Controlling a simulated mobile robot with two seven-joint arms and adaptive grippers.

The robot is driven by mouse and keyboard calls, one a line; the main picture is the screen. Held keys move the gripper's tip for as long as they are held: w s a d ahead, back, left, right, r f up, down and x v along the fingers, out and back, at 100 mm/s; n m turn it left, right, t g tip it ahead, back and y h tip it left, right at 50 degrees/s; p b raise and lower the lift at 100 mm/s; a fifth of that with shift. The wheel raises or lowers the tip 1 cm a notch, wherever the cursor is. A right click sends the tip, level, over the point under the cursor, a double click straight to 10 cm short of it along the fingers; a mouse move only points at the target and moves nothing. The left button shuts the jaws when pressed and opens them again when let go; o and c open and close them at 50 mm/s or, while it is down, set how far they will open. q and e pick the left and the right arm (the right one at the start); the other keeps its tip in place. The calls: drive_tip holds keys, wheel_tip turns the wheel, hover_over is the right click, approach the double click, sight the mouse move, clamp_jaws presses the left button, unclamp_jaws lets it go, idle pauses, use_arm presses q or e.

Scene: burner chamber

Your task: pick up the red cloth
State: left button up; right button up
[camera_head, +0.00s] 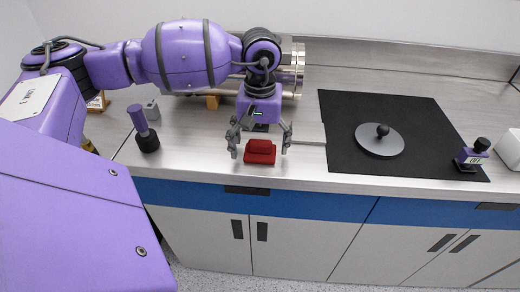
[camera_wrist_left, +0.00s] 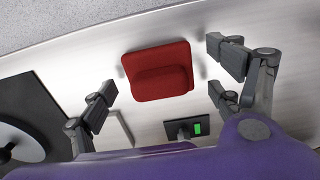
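The red cloth (camera_head: 260,151) is a small folded block on the metal counter, near its front edge. It also shows in the left wrist view (camera_wrist_left: 158,70), between and a little beyond the fingers. My left gripper (camera_head: 260,142) points down over the cloth with its fingers spread wide, one on each side. In the left wrist view the open fingers (camera_wrist_left: 162,82) are apart from the cloth, with bare counter between. My right gripper is in neither view.
A black mat (camera_head: 350,115) with a round grey lid (camera_head: 380,140) lies to the right. A purple-handled tool (camera_head: 143,130) stands to the left. A metal cylinder (camera_head: 292,72) lies behind the gripper. A small device marked OFF (camera_head: 472,155) stands at the mat's right corner. Bare counter surrounds the cloth.

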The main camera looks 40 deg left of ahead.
sight(261, 141)
use_arm(q)
drive_tip(key=c, duration=1.1)
drive_tip(key=shift+w+r, duration=0.1)
drive_tip(key=shift+r, duration=0.45)
wheel_tip(261, 141, up, 2)
drive_tip(key=shift+r+b, duration=0.15)
drive_tip(key=shift+b, duration=0.25)
drive_tip(key=s+d+r, duration=0.9)
drive_tip(key=d, duration=0.1)
drive_tip(key=shift+s+r+b, duration=0.3)
drive_tip(key=shift+s+r, duration=0.1)
